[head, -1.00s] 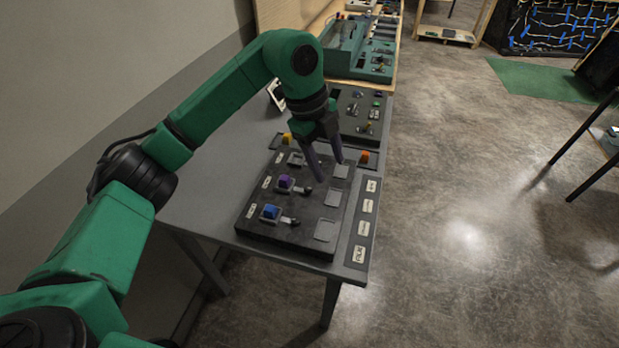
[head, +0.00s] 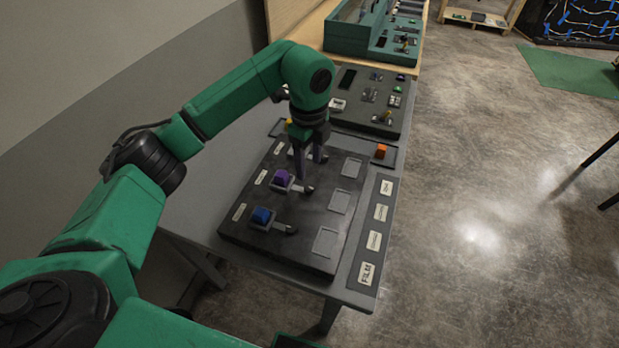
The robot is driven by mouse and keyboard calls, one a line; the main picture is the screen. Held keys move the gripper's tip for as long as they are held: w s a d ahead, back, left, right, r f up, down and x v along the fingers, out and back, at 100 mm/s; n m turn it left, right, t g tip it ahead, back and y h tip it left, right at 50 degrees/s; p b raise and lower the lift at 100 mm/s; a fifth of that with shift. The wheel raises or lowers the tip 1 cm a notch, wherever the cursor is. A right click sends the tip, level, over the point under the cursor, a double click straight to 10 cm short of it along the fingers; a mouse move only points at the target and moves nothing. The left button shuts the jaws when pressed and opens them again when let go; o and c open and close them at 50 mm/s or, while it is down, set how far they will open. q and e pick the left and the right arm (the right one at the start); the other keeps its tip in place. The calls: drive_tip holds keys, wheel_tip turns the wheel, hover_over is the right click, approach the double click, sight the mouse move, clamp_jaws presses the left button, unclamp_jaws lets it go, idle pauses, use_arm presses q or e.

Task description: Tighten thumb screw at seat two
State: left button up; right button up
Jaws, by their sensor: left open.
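A dark console board (head: 290,235) lies on the grey table, with rows that each have a label, a seat and a flat pad. The middle row, which looks like seat two, holds a purple block (head: 281,178) with a dark-ended thumb screw (head: 306,189) on its right. The front row holds a blue block (head: 261,215) with a similar screw (head: 290,229). My left gripper (head: 311,167) is open, pointing down just behind the middle screw, with no visible hold on anything. It partly hides the back row. My right gripper is out of view.
An orange block (head: 380,152) sits on a tray strip behind the board. A yellow block (head: 289,123) is partly hidden by my left gripper. Another dark panel (head: 365,98) and a green console (head: 375,32) stand farther back.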

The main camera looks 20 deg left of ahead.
sight(309, 187)
use_arm(q)
wheel_tip(309, 187, down, 7)
drive_tip(key=shift+f+p, duration=0.1)
drive_tip(key=shift+p, duration=0.8)
drive_tip(key=shift+f, duration=0.3)
clamp_jaws()
